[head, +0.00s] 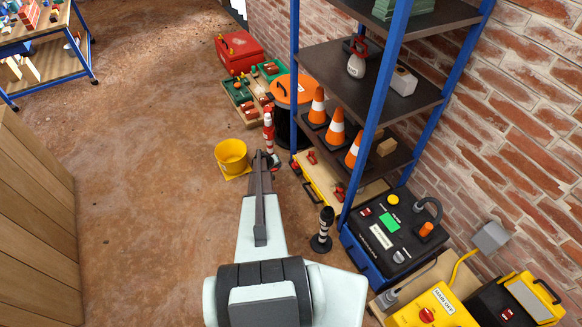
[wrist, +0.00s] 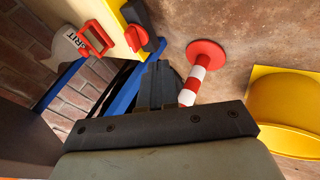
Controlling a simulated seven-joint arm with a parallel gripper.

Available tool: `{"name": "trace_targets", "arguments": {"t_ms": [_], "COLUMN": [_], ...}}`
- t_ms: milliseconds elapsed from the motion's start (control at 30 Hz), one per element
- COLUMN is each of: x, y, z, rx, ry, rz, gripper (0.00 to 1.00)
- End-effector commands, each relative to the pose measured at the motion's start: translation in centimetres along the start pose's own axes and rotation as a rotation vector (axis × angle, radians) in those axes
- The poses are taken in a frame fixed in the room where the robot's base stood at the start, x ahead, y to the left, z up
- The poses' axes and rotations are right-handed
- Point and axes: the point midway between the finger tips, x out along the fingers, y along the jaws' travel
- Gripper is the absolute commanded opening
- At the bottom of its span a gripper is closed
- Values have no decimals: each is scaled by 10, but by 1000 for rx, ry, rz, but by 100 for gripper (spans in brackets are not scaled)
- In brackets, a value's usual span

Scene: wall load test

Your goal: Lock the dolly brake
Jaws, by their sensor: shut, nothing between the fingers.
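A low dolly with a wood top and yellow edge (head: 318,190) stands under the blue-posted shelf. Small red parts (head: 311,157) show on its top. In the wrist view a yellow edge (wrist: 115,14) carries a black block with a red knob (wrist: 136,38); this may be the dolly brake, but I cannot tell its position. My gripper (head: 260,157) is shut and empty, reaching away from me to the left of the dolly. In the wrist view its fingers (wrist: 157,75) point toward the black block and look apart from it. The fingers hide part of the area beyond.
A red-and-white striped post (head: 268,130) stands close by the fingertips; it also shows in the wrist view (wrist: 190,88). A yellow bucket (head: 231,156) is to the left. A black-and-white post (head: 324,230) stands right of my arm. Open floor lies left.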

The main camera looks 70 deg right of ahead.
Motion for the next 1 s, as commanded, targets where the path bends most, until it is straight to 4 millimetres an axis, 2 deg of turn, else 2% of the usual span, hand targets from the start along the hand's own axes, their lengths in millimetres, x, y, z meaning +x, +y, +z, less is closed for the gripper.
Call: {"name": "trace_targets", "arguments": {"t_ms": [233,567,767,1000], "x": [0,13,40,82], "y": [2,1,1,1], "z": [-1,-2,-3,-3], "rx": [219,258,258,257], "ry": [7,6,6,5], "rz": [7,6,6,6], "gripper": [0,0,0,0]}}
